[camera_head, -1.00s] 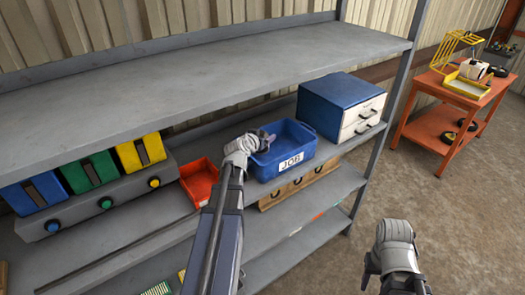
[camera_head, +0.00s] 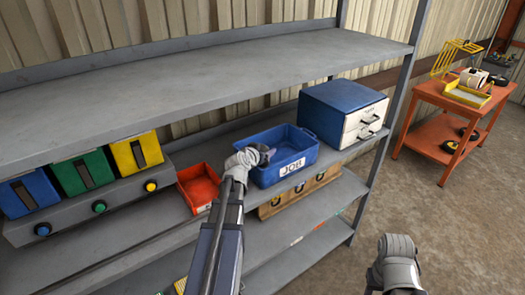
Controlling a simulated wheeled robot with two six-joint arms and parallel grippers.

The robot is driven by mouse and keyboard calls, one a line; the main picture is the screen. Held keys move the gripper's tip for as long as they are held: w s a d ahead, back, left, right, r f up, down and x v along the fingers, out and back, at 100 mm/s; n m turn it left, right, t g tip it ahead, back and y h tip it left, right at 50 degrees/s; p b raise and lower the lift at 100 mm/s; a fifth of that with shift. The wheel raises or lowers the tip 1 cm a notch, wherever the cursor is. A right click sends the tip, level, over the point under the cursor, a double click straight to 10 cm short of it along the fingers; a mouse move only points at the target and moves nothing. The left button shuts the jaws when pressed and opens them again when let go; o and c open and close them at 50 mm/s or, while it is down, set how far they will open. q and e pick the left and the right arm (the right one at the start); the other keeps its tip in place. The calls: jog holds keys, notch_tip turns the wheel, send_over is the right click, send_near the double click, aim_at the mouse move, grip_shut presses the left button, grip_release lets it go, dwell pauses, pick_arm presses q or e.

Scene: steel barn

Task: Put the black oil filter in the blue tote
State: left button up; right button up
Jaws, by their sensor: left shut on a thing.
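The blue tote (camera_head: 270,178) stands on the middle shelf with a white "JOB" label on its front. My left gripper (camera_head: 266,155) is over the left part of the tote's opening, its arm coming up from below. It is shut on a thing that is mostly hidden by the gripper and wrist. I cannot make out the black oil filter's shape. Whether the held thing touches the tote floor cannot be told. My right wrist shows at the bottom right, clear of the shelf; its fingers cannot be made out.
A red tray (camera_head: 197,186) sits left of the tote, a blue and white drawer cabinet (camera_head: 341,105) right of it. Blue, green and yellow bins (camera_head: 136,153) stand at left. An orange cart (camera_head: 440,155) stands at right.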

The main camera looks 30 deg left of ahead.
pick_arm(q)
jog(key=shift+s+d+f+b, duration=0.15)
jog(key=shift+s+f+b, duration=0.05)
jog(key=shift+f+b, duration=0.15)
pick_arm(e)
jog(key=shift+s+d+f, duration=0.1)
jog(key=shift+f, duration=0.25)
pick_arm(q)
jog(key=shift+r, duration=0.1)
